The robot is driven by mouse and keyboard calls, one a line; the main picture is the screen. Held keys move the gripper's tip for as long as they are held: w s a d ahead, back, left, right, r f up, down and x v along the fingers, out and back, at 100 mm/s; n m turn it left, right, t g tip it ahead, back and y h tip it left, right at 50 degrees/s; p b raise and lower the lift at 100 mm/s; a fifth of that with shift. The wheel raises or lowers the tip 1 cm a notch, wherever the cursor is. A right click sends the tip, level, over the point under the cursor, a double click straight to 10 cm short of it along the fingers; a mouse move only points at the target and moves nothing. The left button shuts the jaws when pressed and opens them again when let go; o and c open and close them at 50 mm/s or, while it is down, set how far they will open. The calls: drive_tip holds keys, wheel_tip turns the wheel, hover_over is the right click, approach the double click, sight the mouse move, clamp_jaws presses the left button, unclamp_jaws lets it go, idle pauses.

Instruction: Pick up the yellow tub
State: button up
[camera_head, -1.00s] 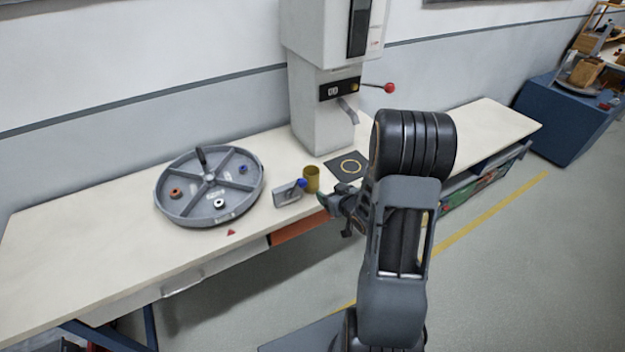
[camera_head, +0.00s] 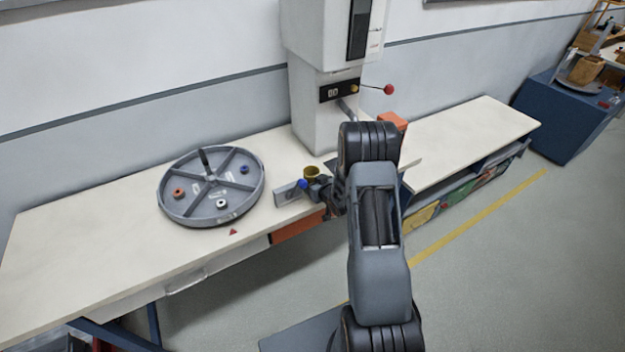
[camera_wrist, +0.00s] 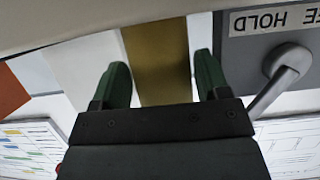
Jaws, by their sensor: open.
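The yellow tub (camera_head: 312,171) stands on the bench in front of the grey press, and my gripper partly hides it in the head view. In the wrist view the tub (camera_wrist: 160,65) is a dull gold band seen between the two green fingers. My gripper (camera_wrist: 158,85) is open, with one finger on each side of the tub. I cannot tell whether the fingers touch it. In the head view my gripper (camera_head: 312,187) is at the tub's front side, near the bench edge.
A small grey block with a handle (camera_head: 285,194), marked HOLD in the wrist view, stands just left of the tub. A round divided tray (camera_head: 192,212) with several coloured rings lies further left. The press (camera_head: 315,115) rises behind.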

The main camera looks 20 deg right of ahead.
drive_tip(key=shift+w+f, duration=0.15)
drive_tip(key=shift+w, duration=0.15)
drive_tip(key=c, duration=0.6)
drive_tip(key=shift+b, duration=0.4)
